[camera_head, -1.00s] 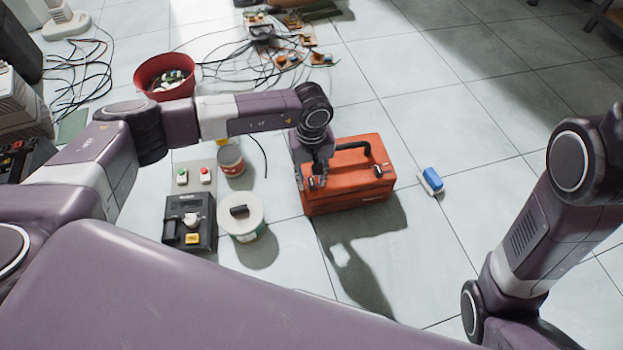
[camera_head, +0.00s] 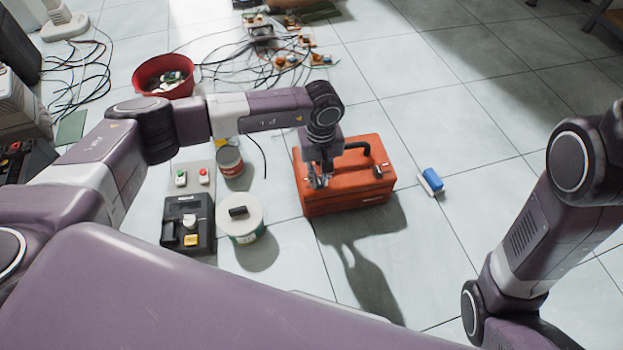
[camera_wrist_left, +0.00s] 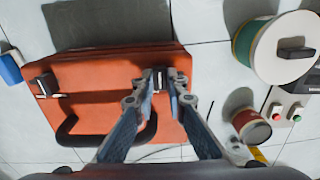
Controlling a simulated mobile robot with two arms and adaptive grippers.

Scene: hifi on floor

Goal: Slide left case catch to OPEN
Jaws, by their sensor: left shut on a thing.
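The orange case (camera_head: 345,203) lies on the tiled floor with its dark handle (camera_head: 368,149) on top. My left gripper (camera_head: 318,184) is over the left part of the case and hides the left catch in the head view. In the left wrist view, the left gripper (camera_wrist_left: 162,82) has its two fingers closed around the small metal left catch (camera_wrist_left: 160,79) near the case's edge. The other catch (camera_wrist_left: 46,85) stands free at the far end; it also shows in the head view (camera_head: 378,171). My right gripper is out of view.
A white-topped tin (camera_head: 240,222), a red tin (camera_head: 230,161) and a black switch box (camera_head: 187,222) stand left of the case. A blue-and-white block (camera_head: 430,181) lies to its right. A red bowl (camera_head: 163,77) and loose cables are behind. Floor at right is clear.

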